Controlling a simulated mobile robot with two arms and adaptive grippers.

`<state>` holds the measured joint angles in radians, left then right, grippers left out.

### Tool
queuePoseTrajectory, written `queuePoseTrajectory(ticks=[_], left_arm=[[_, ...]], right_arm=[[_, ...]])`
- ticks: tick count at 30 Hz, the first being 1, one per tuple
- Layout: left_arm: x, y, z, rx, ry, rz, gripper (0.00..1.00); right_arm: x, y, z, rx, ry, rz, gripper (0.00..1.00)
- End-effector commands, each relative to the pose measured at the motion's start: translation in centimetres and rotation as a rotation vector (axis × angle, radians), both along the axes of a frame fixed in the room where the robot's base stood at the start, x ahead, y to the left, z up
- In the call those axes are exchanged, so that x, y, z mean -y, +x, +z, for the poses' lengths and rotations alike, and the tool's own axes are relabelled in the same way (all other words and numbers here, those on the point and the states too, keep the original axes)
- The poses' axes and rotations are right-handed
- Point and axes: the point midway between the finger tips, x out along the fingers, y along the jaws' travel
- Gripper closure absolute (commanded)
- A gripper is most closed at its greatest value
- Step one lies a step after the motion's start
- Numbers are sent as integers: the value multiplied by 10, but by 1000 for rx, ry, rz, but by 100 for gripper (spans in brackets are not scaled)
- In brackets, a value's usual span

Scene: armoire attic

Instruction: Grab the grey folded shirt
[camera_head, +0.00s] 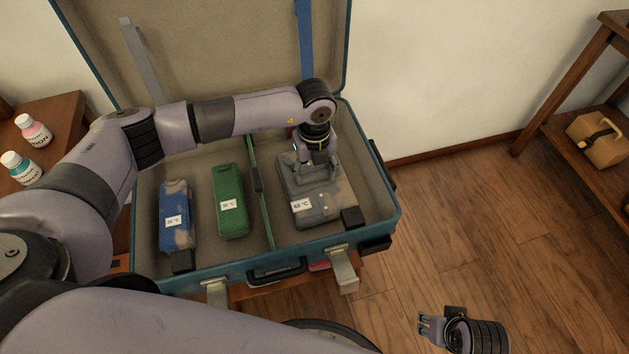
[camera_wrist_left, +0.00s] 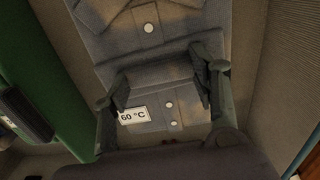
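The grey folded shirt (camera_head: 318,201) lies in the right half of the open teal suitcase (camera_head: 384,212). It has buttons and a white "60 °C" tag. My left gripper (camera_head: 318,160) is over the shirt's far part, pointing down. In the left wrist view the shirt (camera_wrist_left: 150,75) lies under the gripper (camera_wrist_left: 158,92), whose two fingers are spread apart with the shirt's fabric between them. Whether the fingers touch the fabric is unclear. My right gripper (camera_head: 427,326) is low at the bottom right, over the floor, away from the suitcase; its fingertips are small in view.
A blue folded item (camera_head: 174,205) and a green one (camera_head: 231,195) lie left of the green strap (camera_head: 259,185). Two bottles stand on a wooden table (camera_head: 62,112) at left. A shelf (camera_head: 570,125) with a tan bag (camera_head: 597,140) stands right. The floor between is clear.

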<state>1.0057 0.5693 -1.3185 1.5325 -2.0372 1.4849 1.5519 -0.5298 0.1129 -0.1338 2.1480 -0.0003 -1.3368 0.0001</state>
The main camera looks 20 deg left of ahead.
Motion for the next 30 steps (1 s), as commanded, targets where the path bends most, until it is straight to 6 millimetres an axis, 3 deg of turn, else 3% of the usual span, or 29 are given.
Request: queuePoseTrajectory(ticks=[22,30], left_arm=[[0,0,0,0,0,0,98],[0,1,2,1,0,0,98]], right_arm=[[0,0,0,0,0,0,60],[0,0,0,0,1,0,60]])
